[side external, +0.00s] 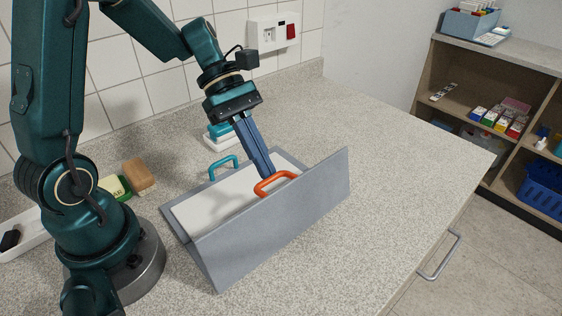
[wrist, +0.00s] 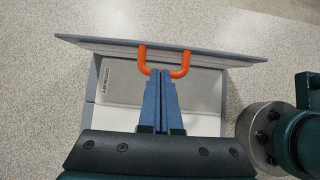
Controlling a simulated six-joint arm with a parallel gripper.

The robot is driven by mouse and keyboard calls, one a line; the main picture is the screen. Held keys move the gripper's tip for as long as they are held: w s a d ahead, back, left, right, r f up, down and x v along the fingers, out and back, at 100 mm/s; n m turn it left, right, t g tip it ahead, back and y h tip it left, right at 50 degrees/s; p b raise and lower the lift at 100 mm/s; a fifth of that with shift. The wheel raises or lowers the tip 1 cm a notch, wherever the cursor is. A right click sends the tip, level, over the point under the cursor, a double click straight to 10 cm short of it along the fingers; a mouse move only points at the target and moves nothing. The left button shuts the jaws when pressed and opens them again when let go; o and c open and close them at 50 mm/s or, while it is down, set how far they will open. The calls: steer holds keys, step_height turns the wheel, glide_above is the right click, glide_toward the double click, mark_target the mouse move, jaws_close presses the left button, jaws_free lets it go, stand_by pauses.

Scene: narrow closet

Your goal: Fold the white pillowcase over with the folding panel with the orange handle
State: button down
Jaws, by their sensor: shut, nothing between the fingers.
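The folding panel (side external: 285,220) is grey and stands raised at a steep tilt along the near side of the board. Its orange handle (side external: 275,182) is near its upper edge on the inner side; the orange handle also shows in the wrist view (wrist: 187,66). The white pillowcase (side external: 205,207) lies on the board behind the panel, partly hidden by it. My gripper (side external: 264,172) is shut and empty, pointing down with its fingertips close beside the orange handle. In the wrist view the shut fingertips (wrist: 160,72) overlap the handle's bar; I cannot tell whether they touch it.
A teal handle (side external: 223,166) is on the far side of the board. A white and teal stack (side external: 220,135), a brown block (side external: 139,176) and a white tray (side external: 35,232) stand near the wall. The counter (side external: 400,170) is clear to the right.

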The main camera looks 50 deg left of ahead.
steer(key=shift+d+r+y, duration=0.55)
steer(key=shift+d+y, duration=0.15)
steer(key=shift+d, duration=0.2)
steer(key=d+f+y, duration=0.1)
steer(key=d+y, duration=0.1)
steer(key=d, duration=0.4)
steer(key=d+f+y, duration=0.2)
steer(key=d+y, duration=0.1)
steer(key=d, duration=0.3)
steer(key=d+f+y, duration=0.1)
steer(key=d+y, duration=0.1)
steer(key=d, duration=0.4)
steer(key=shift+s+f+y, duration=0.1)
steer(key=shift+f+y, duration=0.2)
steer(key=shift+d+f, duration=0.35)
steer(key=shift+f, duration=0.2)
steer(key=shift+d+f, duration=0.35)
steer(key=shift+f, duration=0.2)
steer(key=r, duration=0.5)
steer(key=shift+d, duration=0.2)
